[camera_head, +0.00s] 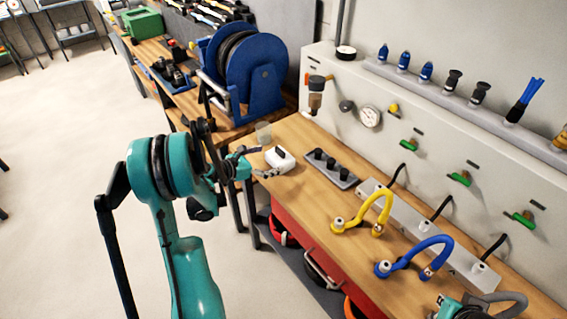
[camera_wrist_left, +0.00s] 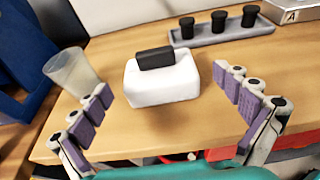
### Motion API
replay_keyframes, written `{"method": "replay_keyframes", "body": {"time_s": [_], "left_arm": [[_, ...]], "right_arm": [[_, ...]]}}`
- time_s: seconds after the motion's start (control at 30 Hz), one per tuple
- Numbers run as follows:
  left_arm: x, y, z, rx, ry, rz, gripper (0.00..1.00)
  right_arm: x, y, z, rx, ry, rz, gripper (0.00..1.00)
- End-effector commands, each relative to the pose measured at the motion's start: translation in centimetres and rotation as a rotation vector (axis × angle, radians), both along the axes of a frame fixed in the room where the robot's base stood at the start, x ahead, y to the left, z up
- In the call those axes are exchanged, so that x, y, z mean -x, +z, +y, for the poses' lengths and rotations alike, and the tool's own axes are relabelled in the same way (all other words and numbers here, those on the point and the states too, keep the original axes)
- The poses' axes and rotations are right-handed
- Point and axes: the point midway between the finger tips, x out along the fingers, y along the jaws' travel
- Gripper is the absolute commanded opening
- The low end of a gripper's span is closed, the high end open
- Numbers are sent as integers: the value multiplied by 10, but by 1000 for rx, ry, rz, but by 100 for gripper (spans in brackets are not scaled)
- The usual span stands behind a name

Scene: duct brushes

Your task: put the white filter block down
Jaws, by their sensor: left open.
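The white filter block (camera_head: 280,158) rests on the wooden bench near its front left edge, beside my left gripper. In the left wrist view the white filter block (camera_wrist_left: 162,82) has a black piece on top and sits between and beyond the two fingers. My left gripper (camera_head: 263,162) is open. In the left wrist view its purple-padded fingers (camera_wrist_left: 165,112) are spread wide and do not touch the block.
A translucent cup (camera_head: 263,133) stands left of the block. A grey tray (camera_head: 345,183) with black plugs lies to its right. A blue reel (camera_head: 255,75) stands behind. Yellow (camera_head: 375,208) and blue (camera_head: 418,252) hoses occupy the bench farther right.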

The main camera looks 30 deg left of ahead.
Motion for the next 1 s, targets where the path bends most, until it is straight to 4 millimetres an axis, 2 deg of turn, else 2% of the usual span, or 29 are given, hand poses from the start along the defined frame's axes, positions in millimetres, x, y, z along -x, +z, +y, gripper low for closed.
{"method": "replay_keyframes", "body": {"time_s": [0.33,0.57,0.6,0.7,0.77,1.0], "left_arm": [[-42,-17,-15,-4,-3,1,100],[-46,-16,-16,-3,-1,1,100],[-46,-16,-16,-3,-1,1,97],[-45,-16,-16,-3,-1,1,71],[-45,-16,-16,-3,-1,1,57],[-45,-16,-16,-4,-1,0,52]], "right_arm": [[0,-22,0,0,0,0,0],[0,-21,0,0,0,0,0],[0,-21,0,0,0,0,0],[0,-21,0,0,0,0,0],[0,-21,0,0,0,0,0],[0,-21,0,0,0,0,0]]}}
